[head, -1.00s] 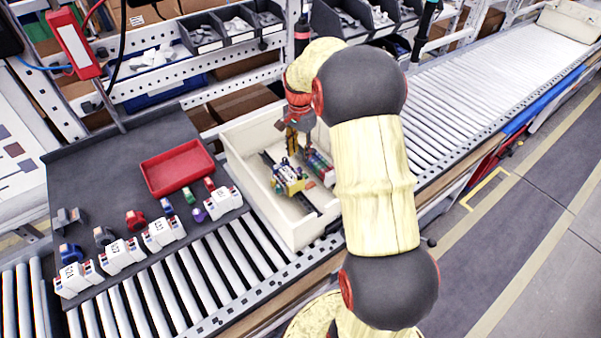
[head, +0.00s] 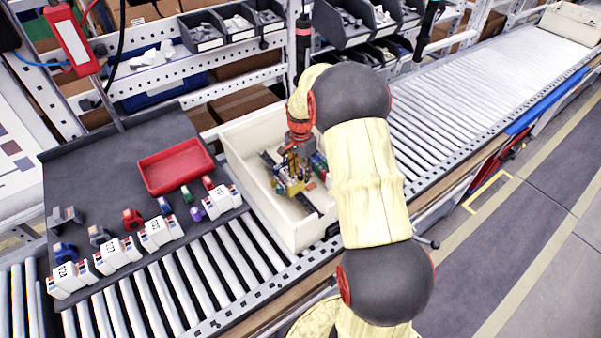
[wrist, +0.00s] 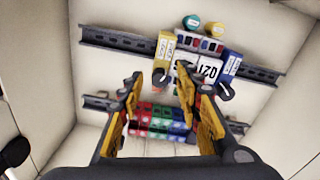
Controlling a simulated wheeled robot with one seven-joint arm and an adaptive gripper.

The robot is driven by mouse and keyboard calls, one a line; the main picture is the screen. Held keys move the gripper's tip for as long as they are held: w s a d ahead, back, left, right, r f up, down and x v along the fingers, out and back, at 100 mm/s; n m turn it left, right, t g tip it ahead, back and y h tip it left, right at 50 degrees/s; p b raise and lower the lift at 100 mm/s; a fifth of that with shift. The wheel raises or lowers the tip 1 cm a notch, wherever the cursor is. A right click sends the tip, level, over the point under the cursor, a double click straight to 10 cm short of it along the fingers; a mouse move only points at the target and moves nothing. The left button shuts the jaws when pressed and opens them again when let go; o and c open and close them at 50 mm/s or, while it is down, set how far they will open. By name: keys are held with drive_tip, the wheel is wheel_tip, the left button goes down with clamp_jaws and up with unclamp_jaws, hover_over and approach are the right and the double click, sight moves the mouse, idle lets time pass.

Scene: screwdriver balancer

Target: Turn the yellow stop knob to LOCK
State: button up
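A yellow labelled block (wrist: 167,47) sits on the upper rail inside the white box, with a dark knob (wrist: 159,76) at its lower end. In the head view, a yellow part (head: 294,188) shows just below my gripper (head: 296,172), partly hidden by it. In the wrist view my gripper (wrist: 160,79) is open. Its two fingers are well apart, and the knob appears between their tips. I cannot tell whether they touch it. The lettering on the yellow block is too small to read.
The white box (head: 238,160) encloses the rails (wrist: 110,39). A white labelled module (wrist: 207,70) and a blue block (wrist: 231,64) with a dark knob (wrist: 224,91) stand close to the right. Red, green and blue terminals lie below. A red tray (head: 176,167) is outside, left.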

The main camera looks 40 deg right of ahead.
drive_tip(key=shift+c, duration=1.2)
clamp_jaws()
drive_tip(key=shift+r+n+p, duration=0.1)
drive_tip(key=shift+n+p, duration=0.25)
drive_tip(key=shift+n, duration=0.05)
drive_tip(key=shift+n+p, duration=0.75)
drive_tip(key=shift+n, duration=0.25)
drive_tip(key=n+p, duration=0.2)
drive_tip(key=n, duration=0.2)
drive_tip(key=shift+n, duration=0.3)
drive_tip(key=n+p, duration=0.2)
drive_tip(key=n, duration=0.2)
drive_tip(key=shift+n+p, duration=0.35)
drive_tip(key=shift+n, duration=1.35)
